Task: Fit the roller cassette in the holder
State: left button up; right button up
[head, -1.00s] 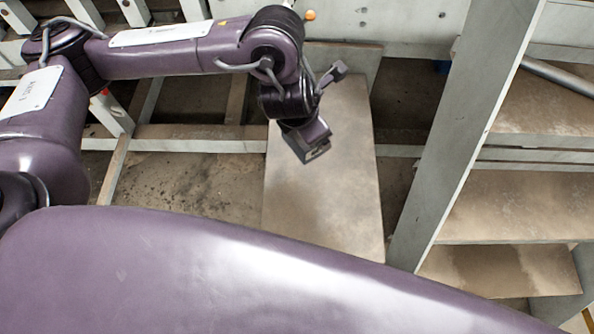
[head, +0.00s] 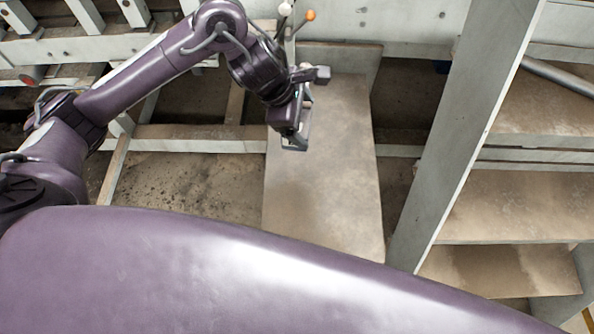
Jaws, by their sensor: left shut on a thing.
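My left gripper (head: 294,143) hangs over the upper left part of a tan board, fingers pointing down in the picture. It is shut on a small grey, frame-like thing, which I take to be the roller cassette; the fingers and wrist hide most of it. I cannot make out its rollers. I cannot pick out the holder in this view. My right gripper is not in view.
The tan board (head: 325,200) is bare below the gripper. Behind it stand a pale rail and a lever with an orange knob (head: 310,15), close to my left wrist. A grey upright post (head: 465,130) and brown shelves (head: 520,205) stand at the right.

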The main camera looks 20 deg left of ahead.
pick_arm(q)
jog(key=shift+f, duration=9.75)
jog(key=shift+f, duration=0.15)
jog(key=o, duration=1.3)
jog(key=shift+c, duration=0.2)
